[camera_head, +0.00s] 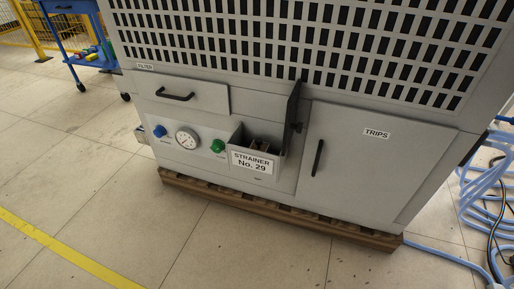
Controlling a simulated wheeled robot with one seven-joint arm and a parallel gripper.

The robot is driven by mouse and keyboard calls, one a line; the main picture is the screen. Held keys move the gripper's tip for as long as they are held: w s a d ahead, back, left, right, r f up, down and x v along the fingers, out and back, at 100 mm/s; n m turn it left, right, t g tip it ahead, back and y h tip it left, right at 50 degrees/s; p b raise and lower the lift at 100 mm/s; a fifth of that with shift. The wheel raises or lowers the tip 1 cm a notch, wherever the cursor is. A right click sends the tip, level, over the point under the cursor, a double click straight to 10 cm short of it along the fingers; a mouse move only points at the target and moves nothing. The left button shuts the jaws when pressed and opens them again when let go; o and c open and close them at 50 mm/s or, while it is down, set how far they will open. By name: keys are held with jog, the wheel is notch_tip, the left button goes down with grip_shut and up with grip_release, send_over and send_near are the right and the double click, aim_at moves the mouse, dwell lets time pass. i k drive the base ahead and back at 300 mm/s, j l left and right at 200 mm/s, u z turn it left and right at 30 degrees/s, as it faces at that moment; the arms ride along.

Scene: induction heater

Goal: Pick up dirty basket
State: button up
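A grey open-topped box labelled "STRAINER No. 29" (251,163) juts from the front of the grey machine, low down at the middle. Something brownish, partly hidden by the box's front wall, shows inside its opening (258,145). It may be the dirty basket, but it is too small and dark to be sure. A dark upright panel (292,112) stands open at the box's right side. My gripper is not in view.
A gauge (187,139), blue knob (159,131) and green knob (217,146) sit left of the box, below a FILTER drawer (180,94). The TRIPS door (365,160) is shut. Blue hoses (480,205) lie at right. Floor in front is clear.

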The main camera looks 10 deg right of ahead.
aim_at(258, 145)
jog(key=i+j, duration=0.25)
jog(key=j, duration=0.2)
jog(key=i+j, duration=0.3)
jog(key=j, duration=0.2)
jog(key=i+j, duration=0.25)
jog(key=j, duration=0.2)
jog(key=i+j, duration=0.3)
jog(key=j, duration=0.15)
jog(key=i+j, duration=0.25)
jog(key=j, duration=0.25)
jog(key=u, duration=0.05)
